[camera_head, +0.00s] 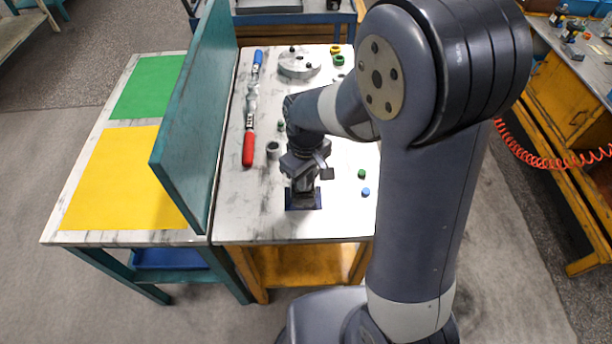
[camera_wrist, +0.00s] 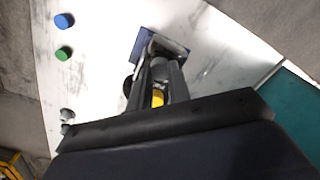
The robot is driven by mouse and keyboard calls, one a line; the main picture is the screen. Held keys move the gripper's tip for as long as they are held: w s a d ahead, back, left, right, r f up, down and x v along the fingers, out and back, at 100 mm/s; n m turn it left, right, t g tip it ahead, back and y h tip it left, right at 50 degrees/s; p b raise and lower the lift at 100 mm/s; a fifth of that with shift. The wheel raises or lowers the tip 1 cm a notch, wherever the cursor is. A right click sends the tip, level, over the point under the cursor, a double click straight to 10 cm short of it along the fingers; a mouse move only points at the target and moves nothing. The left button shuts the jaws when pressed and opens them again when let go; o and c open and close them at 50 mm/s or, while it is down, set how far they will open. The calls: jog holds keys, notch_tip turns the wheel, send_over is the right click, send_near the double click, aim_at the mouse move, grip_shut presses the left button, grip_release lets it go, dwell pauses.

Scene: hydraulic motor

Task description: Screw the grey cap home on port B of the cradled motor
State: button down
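The cradle (camera_head: 303,204) is a dark blue base near the front of the white table. It also shows in the wrist view (camera_wrist: 141,44), where a grey plate-like part lies at its far side. My gripper (camera_head: 302,182) is right over the cradle and hides most of the motor. In the wrist view the dark fingers of my gripper (camera_wrist: 163,72) point down at the cradle, close together. A yellow part (camera_wrist: 158,98) shows between them. I cannot make out the grey cap or port B, nor whether the fingers hold anything.
A small grey cylinder (camera_head: 273,150) stands left of my gripper. A grey round flange (camera_head: 299,62) is at the back. A green cap (camera_head: 362,173) and a blue cap (camera_head: 366,192) lie to the right.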

dwell(0.4)
jog(key=shift+m, duration=1.5)
jog(key=c, duration=1.5)
grip_release()
jog(key=shift+r+p, duration=1.4)
jog(key=shift+r, duration=0.35)
